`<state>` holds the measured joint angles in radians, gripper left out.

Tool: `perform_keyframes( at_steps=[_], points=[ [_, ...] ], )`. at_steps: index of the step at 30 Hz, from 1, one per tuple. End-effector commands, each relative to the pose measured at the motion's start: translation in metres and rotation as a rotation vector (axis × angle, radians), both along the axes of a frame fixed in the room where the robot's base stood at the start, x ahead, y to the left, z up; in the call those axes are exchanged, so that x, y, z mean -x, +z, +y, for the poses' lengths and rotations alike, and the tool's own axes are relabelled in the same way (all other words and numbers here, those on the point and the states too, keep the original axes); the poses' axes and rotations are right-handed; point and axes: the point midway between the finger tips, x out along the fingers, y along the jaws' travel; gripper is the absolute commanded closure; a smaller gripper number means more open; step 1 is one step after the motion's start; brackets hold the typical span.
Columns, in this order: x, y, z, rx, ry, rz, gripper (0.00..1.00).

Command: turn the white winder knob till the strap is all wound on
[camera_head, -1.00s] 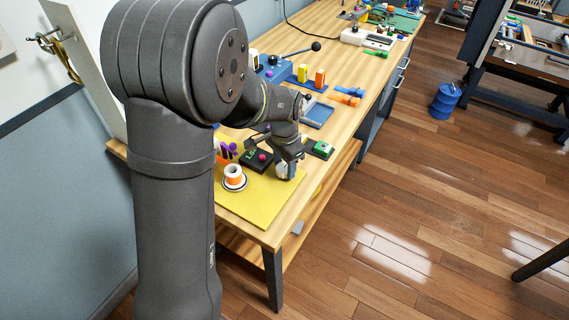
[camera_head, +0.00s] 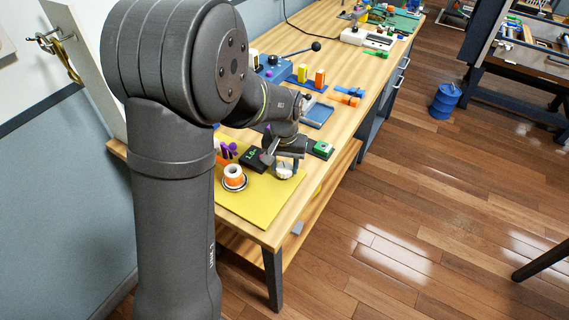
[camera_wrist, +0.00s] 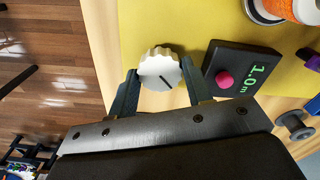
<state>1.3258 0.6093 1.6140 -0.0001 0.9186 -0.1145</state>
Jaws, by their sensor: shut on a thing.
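The white winder knob (camera_wrist: 158,72) has a scalloped rim and a dark pointer line on its face. In the head view the knob (camera_head: 284,173) sits on the yellow mat near the bench's front edge. My gripper (camera_wrist: 159,68) has one finger on each side of the knob and is shut on it; in the head view my gripper (camera_head: 289,159) is right above it. A black box (camera_wrist: 242,70) beside the knob has a pink button and a green display reading 1.0 m. I cannot make out the strap for certain.
The yellow mat (camera_head: 262,204) also bears an orange-and-white spool (camera_head: 234,174) left of the knob. Purple pieces (camera_head: 229,150) stand behind it. A green block (camera_head: 320,149) is to the right. A small grey piece (camera_head: 298,228) shows below the bench's front edge.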

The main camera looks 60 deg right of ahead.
Motion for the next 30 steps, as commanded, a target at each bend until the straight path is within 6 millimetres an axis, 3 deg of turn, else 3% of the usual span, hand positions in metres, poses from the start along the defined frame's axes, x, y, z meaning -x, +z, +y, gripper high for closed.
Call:
perform_keyframes(
  at_steps=[18,30],
  points=[
    [-0.0001,0.0006,-0.0004,0.001,0.578,-0.001,0.77],
    [-0.0001,0.0007,-0.0004,0.002,0.843,0.000,0.77]
  ],
)
